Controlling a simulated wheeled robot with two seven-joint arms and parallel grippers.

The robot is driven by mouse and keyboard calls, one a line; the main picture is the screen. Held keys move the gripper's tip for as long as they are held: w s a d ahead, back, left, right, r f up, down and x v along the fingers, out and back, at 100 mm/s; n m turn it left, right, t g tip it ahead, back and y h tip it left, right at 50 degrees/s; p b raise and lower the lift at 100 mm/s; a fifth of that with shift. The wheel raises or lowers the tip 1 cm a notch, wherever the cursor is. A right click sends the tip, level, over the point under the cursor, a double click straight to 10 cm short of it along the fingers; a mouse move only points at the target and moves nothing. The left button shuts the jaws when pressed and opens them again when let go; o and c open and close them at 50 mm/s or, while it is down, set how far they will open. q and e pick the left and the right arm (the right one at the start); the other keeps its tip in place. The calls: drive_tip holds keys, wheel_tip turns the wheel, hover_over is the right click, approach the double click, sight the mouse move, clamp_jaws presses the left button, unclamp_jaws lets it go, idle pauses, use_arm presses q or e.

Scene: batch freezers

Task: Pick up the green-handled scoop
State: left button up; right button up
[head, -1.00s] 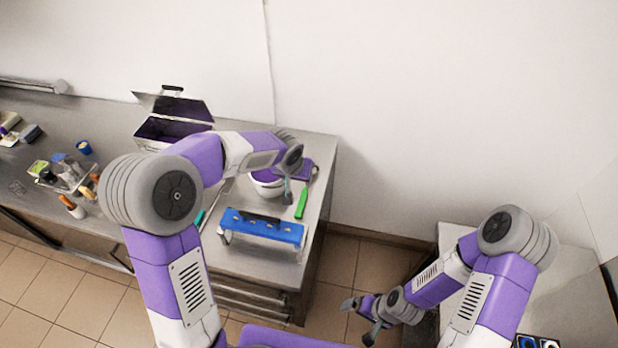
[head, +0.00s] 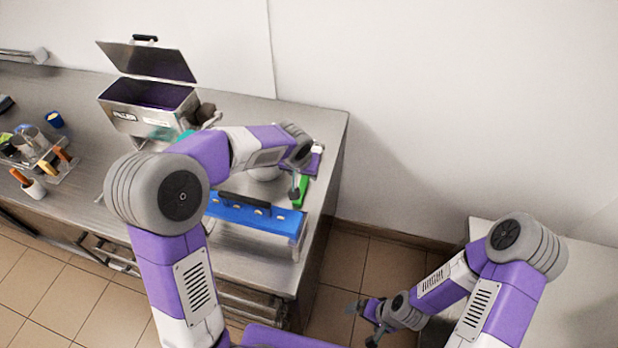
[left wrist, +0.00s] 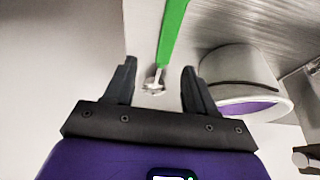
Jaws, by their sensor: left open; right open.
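My right gripper (head: 364,320) is open and empty, low over the floor at the right.
A white tub with purple inside (left wrist: 240,80) stands close right of my left fingers in the wrist view. The blue rack (head: 230,213) stands at the counter's front. A metal box with raised lid (head: 150,62) is behind.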

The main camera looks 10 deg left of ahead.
sight(304, 178)
use_arm(q)
drive_tip(key=x, duration=0.7)
drive_tip(key=shift+w+a+f+b, duration=0.3)
drive_tip(key=shift+a+f+b, duration=0.05)
drive_tip(key=shift+a, duration=0.05)
clamp_jaws()
